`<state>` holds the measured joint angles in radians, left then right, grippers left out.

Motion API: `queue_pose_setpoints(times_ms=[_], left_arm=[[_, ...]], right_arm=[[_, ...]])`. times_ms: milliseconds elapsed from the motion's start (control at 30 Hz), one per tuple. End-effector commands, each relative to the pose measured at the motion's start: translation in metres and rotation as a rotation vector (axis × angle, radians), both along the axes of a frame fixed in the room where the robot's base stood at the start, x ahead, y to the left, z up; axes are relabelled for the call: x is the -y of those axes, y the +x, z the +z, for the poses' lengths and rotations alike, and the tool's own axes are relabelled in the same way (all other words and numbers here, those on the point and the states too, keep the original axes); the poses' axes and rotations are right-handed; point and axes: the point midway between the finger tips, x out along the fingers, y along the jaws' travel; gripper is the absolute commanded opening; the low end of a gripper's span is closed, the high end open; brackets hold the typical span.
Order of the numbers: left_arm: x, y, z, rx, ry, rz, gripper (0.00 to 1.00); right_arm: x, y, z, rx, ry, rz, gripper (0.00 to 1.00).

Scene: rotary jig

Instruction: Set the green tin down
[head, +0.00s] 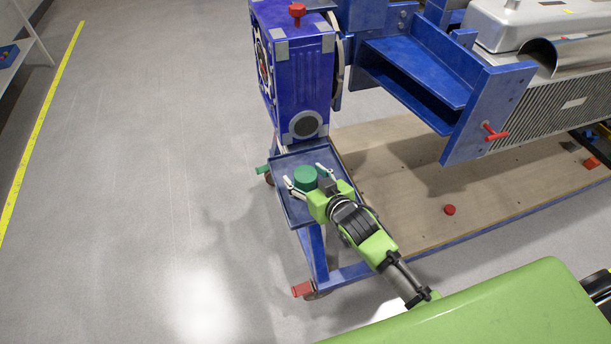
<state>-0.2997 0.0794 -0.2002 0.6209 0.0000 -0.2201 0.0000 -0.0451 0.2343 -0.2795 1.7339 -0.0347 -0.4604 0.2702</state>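The green tin (305,178) is a short round cylinder, seen from above over the small blue tray (290,206) of the cart. It looks upright and level. My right gripper (304,174) reaches in from the lower right, with one finger on each side of the tin. The fingers are spread wider than the tin, with small gaps showing beside it. The tin's underside is hidden, but it appears to rest on the tray. My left gripper is not in view.
A blue box-shaped housing (298,85) with a red knob stands right behind the tray. The blue jig frame and silver engine part (545,100) are to the right above a wooden deck (400,185). A red cap (449,210) lies on the deck. Grey floor at left is clear.

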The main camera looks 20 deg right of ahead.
Motion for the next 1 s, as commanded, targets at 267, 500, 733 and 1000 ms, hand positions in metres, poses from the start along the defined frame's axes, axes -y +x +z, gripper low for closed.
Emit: queue_pose_setpoints(times_ms=[267,500,733,1000], left_arm=[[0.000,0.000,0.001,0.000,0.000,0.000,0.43],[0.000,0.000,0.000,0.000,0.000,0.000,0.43],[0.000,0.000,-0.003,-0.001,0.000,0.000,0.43],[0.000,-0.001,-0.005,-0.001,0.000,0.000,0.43]], right_arm=[[0.000,-0.003,0.003,0.000,0.000,0.000,0.58],[0.006,-0.032,0.015,-0.001,-0.001,0.000,0.58],[0.014,-0.073,0.031,-0.002,0.000,0.000,0.58],[0.020,-0.103,0.045,-0.001,-0.001,-0.001,0.58]])
